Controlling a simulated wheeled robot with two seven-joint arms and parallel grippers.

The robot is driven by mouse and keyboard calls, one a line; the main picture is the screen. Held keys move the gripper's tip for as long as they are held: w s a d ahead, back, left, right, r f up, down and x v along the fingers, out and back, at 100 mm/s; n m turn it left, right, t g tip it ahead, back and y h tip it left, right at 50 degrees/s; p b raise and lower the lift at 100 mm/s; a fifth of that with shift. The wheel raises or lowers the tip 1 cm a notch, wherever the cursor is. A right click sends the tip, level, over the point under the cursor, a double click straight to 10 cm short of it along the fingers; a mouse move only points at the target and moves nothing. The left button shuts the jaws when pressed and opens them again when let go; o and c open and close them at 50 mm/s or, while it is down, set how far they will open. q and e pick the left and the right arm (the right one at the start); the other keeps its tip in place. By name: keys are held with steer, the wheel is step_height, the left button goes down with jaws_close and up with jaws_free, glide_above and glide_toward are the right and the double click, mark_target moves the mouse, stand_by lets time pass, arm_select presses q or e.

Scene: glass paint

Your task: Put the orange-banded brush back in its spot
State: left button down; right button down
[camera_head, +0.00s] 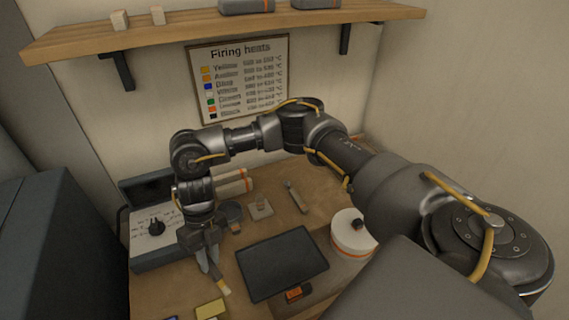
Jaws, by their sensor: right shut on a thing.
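My right gripper (208,262) hangs low over the left part of the wooden bench, its arm reaching across from the right. It is shut on a brush, whose pale tip (222,287) points down and to the right below the fingers. The fingers hide most of the brush, so I cannot make out its band. A small pale holder (261,210) stands behind the dark slab; I cannot tell whether it is the brush's spot. My left gripper is out of view.
A dark flat slab (282,266) lies right of the gripper. A white orange-banded drum (353,236) stands right, and a slim tool (297,197) lies behind. A yellow block (210,309) lies in front. A shelf (200,34) overhangs the back.

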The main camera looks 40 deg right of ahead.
steer(key=w+d+m+t+y+p, duration=0.1)
steer(key=w+d+m+t+p, duration=0.2)
steer(key=d+m, duration=0.7)
steer(key=w+d+m+t+y+p, duration=0.1)
steer(key=w+d+m+t+y, duration=0.2)
steer(key=m, duration=1.3)
steer(key=d+m+t+h+b, duration=0.1)
steer(key=d+m+t+h, duration=0.1)
steer(key=d+m, duration=0.3)
steer(key=d+f+m+t+h, duration=0.1)
steer(key=d+m+t+h, duration=0.1)
steer(key=d+m+h, duration=0.2)
steer(key=d+f+m+t+h+b, duration=0.1)
steer(key=d+m+h, duration=0.2)
steer(key=d+m, duration=0.4)
steer(key=shift+w+d+f+t+b, duration=0.25)
steer(key=shift+d+t+b, duration=0.15)
steer(key=shift+d, duration=0.1)
steer(key=shift+s+d+m+h, duration=0.1)
steer(key=shift+d+m+h, duration=0.2)
steer(key=shift+d, duration=0.05)
steer(key=shift+f, duration=0.15)
step_height(320, 180, down, 5)
steer(key=b, duration=0.5)
steer(key=shift+r+b, duration=0.2)
steer(key=shift+b, duration=0.2)
